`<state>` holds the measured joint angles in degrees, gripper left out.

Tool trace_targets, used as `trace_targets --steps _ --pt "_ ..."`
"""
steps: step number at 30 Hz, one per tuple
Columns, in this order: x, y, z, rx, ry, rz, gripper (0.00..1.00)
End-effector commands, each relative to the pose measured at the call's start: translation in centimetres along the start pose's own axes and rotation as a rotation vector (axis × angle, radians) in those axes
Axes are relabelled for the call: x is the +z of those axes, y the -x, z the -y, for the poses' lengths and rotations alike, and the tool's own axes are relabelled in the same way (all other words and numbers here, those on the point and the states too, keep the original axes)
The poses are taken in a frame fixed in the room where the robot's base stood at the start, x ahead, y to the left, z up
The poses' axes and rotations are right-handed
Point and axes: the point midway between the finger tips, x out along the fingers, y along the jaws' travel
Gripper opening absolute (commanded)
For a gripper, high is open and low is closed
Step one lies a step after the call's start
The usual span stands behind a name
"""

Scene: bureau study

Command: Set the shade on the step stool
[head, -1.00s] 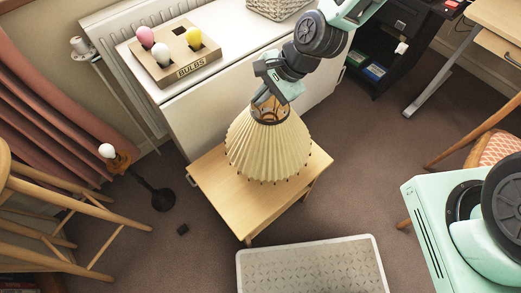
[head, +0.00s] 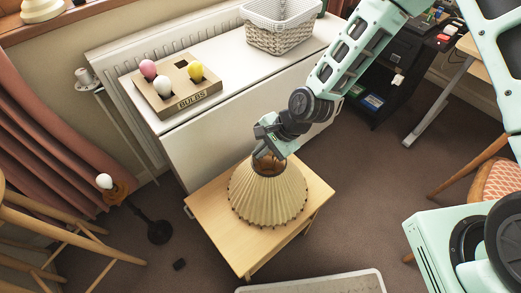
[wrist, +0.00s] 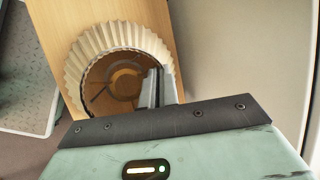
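The pleated cream shade (head: 268,196) stands upright, wide end down, over the top of the low wooden step stool (head: 240,248). Its lower edge looks to be at the stool top, but I cannot tell for sure that it touches. My gripper (head: 268,153) is at the shade's narrow upper end. In the wrist view the shade (wrist: 85,60) shows from above as a pleated ring with a dark inner frame, over the wooden stool top (wrist: 70,14). The fingers (wrist: 157,88) are close together at the right side of its upper ring and look shut on it.
A lamp base with a bare bulb (head: 158,230) stands on the floor left of the stool. A white cabinet (head: 225,140) behind the stool carries a bulb holder (head: 180,98) and a basket (head: 278,35). A wooden stool is at left, a grey mat (head: 320,284) in front.

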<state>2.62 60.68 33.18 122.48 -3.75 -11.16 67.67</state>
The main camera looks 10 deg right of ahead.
Motion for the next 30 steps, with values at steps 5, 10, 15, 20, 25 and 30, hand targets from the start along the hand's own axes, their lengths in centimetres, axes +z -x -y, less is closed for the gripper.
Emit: trace_targets --steps 5,10,15,20,25,30 --pt "0.0 -0.1 -0.1 0.000 -0.001 0.000 0.24" --pt "0.0 -0.1 0.0 0.000 -0.001 0.000 0.24" --pt "0.0 0.7 0.1 -0.001 -0.001 -0.001 0.24" --pt "-0.1 3.5 0.1 -0.002 -0.004 -0.002 0.24" --pt "0.0 7.2 0.2 -0.003 -0.002 -0.002 0.24" --pt "0.0 10.2 0.1 -0.001 -0.003 -0.002 0.24"
